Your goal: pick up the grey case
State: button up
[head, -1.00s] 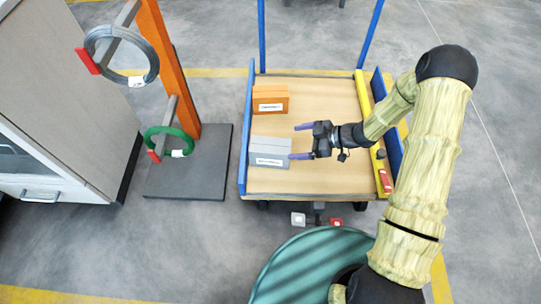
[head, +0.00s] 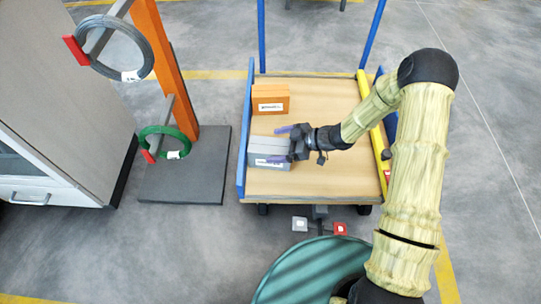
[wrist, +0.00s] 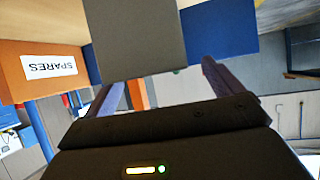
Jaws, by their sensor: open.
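The grey case (head: 268,148) lies on the wooden bed of the cart, near its left side, with a white label on its front. My gripper (head: 281,144) is open at the right end of the case, its purple fingers pointing left. In the head view the fingers overlap the case's upper and front edges; I cannot tell if they touch it. Nothing is held.
An orange case (head: 270,99) labelled SPARES sits behind the grey case; the wrist view shows it too (wrist: 20,70). The cart has a blue left rail (head: 244,140) and a yellow strip at right. A stand with coils (head: 166,140) is left of the cart.

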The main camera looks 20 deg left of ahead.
aim_at(271, 145)
jog(key=shift+b+x, duration=0.85)
jog(key=shift+x, duration=0.75)
jog(key=c, duration=1.6)
jog(key=shift+r, duration=0.1)
notch_tip(271, 145, up, 18)
jog(key=p, duration=1)
